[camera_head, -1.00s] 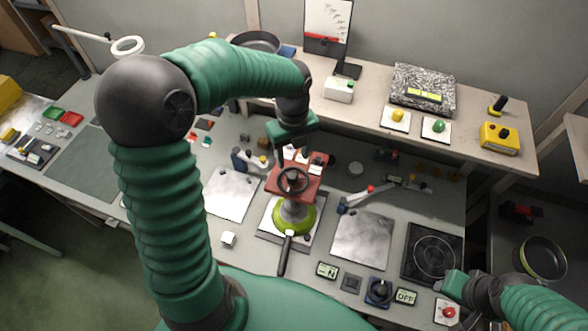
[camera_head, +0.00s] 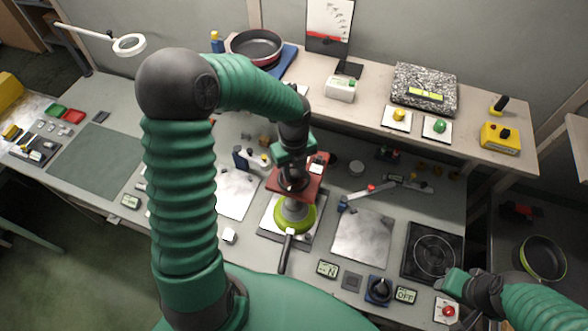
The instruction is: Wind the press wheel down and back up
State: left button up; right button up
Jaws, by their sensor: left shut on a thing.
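The press (camera_head: 312,188) stands mid-table with a red head and a dark wheel (camera_head: 292,185) on top. My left gripper (camera_head: 294,170) reaches down over it from the far side and is shut on the wheel; the fingers partly hide the wheel's rim. A lime-green pan (camera_head: 297,220) sits under the press head, its dark handle pointing toward me. My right gripper (camera_head: 455,285) is low at the right, apart from the press, near a red button; its jaws are too unclear to tell.
Metal plates lie left (camera_head: 236,192) and right (camera_head: 362,237) of the press. A black hotplate (camera_head: 433,255) is at the right. A lever fixture (camera_head: 365,195) stands right of the press. A back shelf holds a pan (camera_head: 257,46) and a speckled block (camera_head: 424,88).

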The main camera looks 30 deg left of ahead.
pick_arm(q)
grip_shut()
jog(key=shift+n, duration=0.3)
